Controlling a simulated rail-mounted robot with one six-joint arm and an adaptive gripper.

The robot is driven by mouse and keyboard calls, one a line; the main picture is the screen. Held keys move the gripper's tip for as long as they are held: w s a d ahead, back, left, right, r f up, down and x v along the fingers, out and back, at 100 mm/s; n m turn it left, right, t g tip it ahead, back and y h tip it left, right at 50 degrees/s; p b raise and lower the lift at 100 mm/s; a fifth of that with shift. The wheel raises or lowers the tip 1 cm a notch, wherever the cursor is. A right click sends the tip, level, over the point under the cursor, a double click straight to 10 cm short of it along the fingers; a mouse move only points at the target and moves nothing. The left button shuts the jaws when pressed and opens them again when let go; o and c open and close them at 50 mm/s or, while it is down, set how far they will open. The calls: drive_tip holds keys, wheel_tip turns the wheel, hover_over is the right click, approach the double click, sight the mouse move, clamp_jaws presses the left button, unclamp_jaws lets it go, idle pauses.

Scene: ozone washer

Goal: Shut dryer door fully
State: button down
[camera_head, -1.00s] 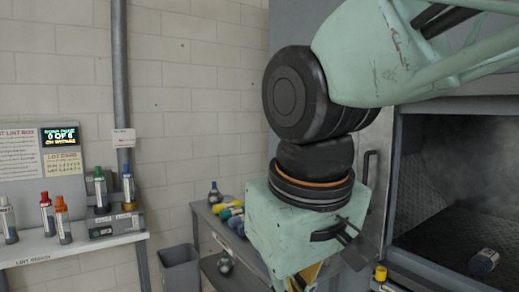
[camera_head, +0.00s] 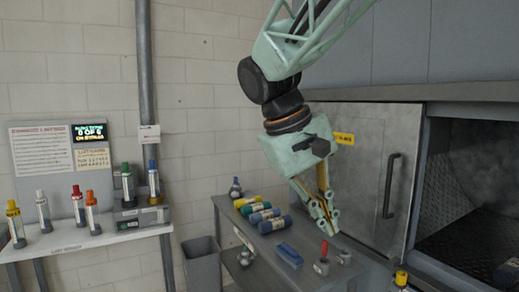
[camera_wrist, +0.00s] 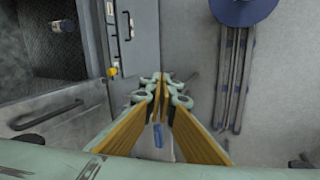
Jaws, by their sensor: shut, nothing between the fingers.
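The dryer door (camera_head: 355,185) is a grey metal panel with a dark vertical handle (camera_head: 390,185) and a yellow label. It stands open, swung out to the left of the dark dryer chamber (camera_head: 470,190). A small canister (camera_head: 508,272) lies inside. My gripper (camera_head: 329,226) points down in front of the door's left part as seen in the head view, over the grey table; contact with the door cannot be told. Its fingers are shut and empty. In the wrist view the gripper (camera_wrist: 162,80) shows centrally, and a dark handle (camera_wrist: 45,115) shows at the lower left.
A grey table (camera_head: 272,265) with several bottles and a blue block (camera_head: 288,256) stands below my gripper. A bin (camera_head: 200,262) and a shelf of bottles (camera_head: 120,228) are at left.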

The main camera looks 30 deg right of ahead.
drive_tip(key=w+d+r+m+g+h+p, duration=0.2)
drive_tip(key=w+d+g+h+p, duration=0.1)
drive_tip(key=w+d, duration=0.7)
drive_tip(key=w+d+r+m+g+h+p, duration=0.2)
drive_tip(key=w+d+r+h+p, duration=0.1)
drive_tip(key=w+d, duration=0.7)
drive_tip(key=w+d+r+m+g+h+p, duration=0.2)
drive_tip(key=w+d+r+g+h+p, duration=0.1)
drive_tip(key=w+d, duration=0.7)
drive_tip(key=shift+w+d+g+p, duration=0.35)
drive_tip(key=shift+d+p, duration=0.3)
drive_tip(key=shift+d, duration=1.45)
drive_tip(key=shift+d, duration=0.15)
drive_tip(key=s+a+x, duration=0.1)
drive_tip(key=s+x, duration=0.1)
drive_tip(key=x, duration=1)
drive_tip(key=shift+s, duration=0.35)
